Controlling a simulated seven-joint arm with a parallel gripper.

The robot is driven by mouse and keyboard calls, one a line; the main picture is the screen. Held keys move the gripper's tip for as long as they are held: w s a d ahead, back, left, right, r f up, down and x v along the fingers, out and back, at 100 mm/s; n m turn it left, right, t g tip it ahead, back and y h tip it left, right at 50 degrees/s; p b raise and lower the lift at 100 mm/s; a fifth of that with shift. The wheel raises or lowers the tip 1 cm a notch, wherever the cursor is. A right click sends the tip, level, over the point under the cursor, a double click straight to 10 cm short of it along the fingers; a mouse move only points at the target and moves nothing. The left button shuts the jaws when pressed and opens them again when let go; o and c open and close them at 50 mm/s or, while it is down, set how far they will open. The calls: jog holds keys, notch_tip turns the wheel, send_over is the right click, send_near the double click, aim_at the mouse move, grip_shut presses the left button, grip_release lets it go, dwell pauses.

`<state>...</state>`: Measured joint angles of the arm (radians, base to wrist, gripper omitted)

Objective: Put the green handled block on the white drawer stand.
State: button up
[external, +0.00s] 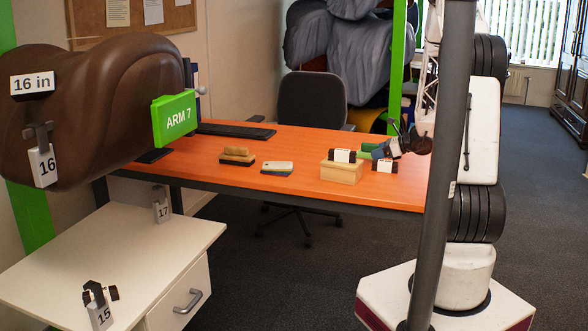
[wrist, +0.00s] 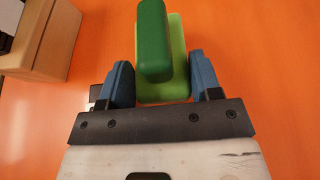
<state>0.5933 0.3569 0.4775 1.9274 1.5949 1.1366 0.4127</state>
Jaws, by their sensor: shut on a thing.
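The green handled block (wrist: 177,88) is between the two blue fingers of my gripper (wrist: 164,82) in the wrist view, with its darker green handle (wrist: 153,40) on top. My gripper is shut on it. In the external view the green block (external: 366,150) shows small at the tip of my gripper (external: 380,151), over the right part of the orange desk. I cannot tell how far it is above the desk. The white drawer stand (external: 120,245) is at the lower left of the external view, well away from my gripper.
A wooden box (external: 341,173) with a black-and-white piece on it is left of my gripper; it also shows in the wrist view (wrist: 48,45).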

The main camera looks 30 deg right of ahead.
jog(key=shift+r, duration=3.9)
jog(key=w+a+f+m+t+h, duration=0.1)
jog(key=w+a, duration=0.6)
jog(key=a, duration=0.1)
jog(key=w+a+f+m+t+h, duration=0.1)
jog(key=w+a+m+h, duration=0.1)
jog(key=w+a, duration=0.5)
jog(key=w+a+f+m+t+h, duration=0.1)
jog(key=w+a+m+h, duration=0.1)
jog(key=w+a, duration=0.5)
jog(key=shift+w+a+f, duration=0.1)
jog(key=shift+a+f, duration=0.05)
jog(key=shift+a, duration=0.75)
jog(key=shift+w+a+f, duration=0.1)
jog(key=shift+a+f, duration=0.05)
jog(key=shift+a, duration=0.7)
jog(key=shift+w+a+f+m+h, duration=0.1)
jog(key=shift+a+m+h, duration=0.2)
jog(key=shift+a, duration=0.15)
